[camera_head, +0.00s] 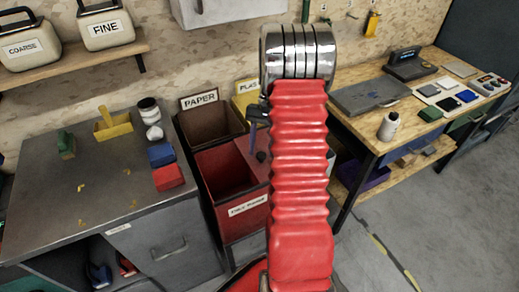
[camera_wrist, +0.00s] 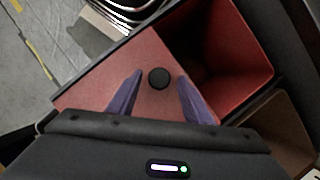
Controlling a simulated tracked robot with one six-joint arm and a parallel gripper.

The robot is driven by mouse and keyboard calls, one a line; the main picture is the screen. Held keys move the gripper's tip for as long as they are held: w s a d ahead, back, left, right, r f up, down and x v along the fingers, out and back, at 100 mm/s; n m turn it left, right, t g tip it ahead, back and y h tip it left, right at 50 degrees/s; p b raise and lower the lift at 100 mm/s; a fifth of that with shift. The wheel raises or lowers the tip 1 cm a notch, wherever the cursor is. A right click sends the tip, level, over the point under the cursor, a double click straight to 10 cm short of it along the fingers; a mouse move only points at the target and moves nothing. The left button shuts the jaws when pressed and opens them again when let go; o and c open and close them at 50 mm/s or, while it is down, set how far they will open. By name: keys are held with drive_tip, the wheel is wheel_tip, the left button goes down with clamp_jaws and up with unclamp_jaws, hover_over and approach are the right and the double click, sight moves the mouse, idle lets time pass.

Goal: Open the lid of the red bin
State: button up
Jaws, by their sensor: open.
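The red bin (camera_head: 218,172) stands on the floor between the grey cabinet and the wooden bench, with a white label on its front. Its left part is open in the head view and shows a dark red inside. A flat red lid (camera_wrist: 95,92) with a round black knob (camera_wrist: 159,78) covers the other part; the open part (camera_wrist: 245,45) is at the right in the wrist view. My gripper (camera_wrist: 160,77) is open, with its purple fingers on either side of the knob. I cannot tell whether they touch it. My red arm hides the bin's right side in the head view.
A brown bin labelled PAPER (camera_head: 207,122) and a yellow bin (camera_head: 246,92) stand behind the red bin. The grey cabinet (camera_head: 90,205) with blocks on top is at left. The wooden bench (camera_head: 350,122) is at right. Grey floor is free at the lower right.

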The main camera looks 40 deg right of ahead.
drive_tip(key=v, duration=1.3)
drive_tip(key=shift+d+r, duration=0.2)
drive_tip(key=shift+r, duration=0.1)
drive_tip(key=shift+w, duration=0.15)
drive_tip(key=s+a+r+n+t+h, duration=0.1)
drive_tip(key=s+a+r+n+t, duration=0.1)
drive_tip(key=a, duration=0.9)
drive_tip(key=s+a+r+n+t+h, duration=0.1)
drive_tip(key=s+a+r+n+t, duration=0.2)
drive_tip(key=a, duration=0.9)
drive_tip(key=s+a+r+n+t+h, duration=0.1)
drive_tip(key=s+a+r+n+t, duration=0.1)
drive_tip(key=s+a+r+n, duration=0.2)
drive_tip(key=s+a+n, duration=0.3)
drive_tip(key=s+a, duration=0.4)
drive_tip(key=a, duration=0.1)
drive_tip(key=shift+a+r+t+h, duration=0.15)
drive_tip(key=shift+r+t+h, duration=0.15)
drive_tip(key=shift+t+h, duration=0.1)
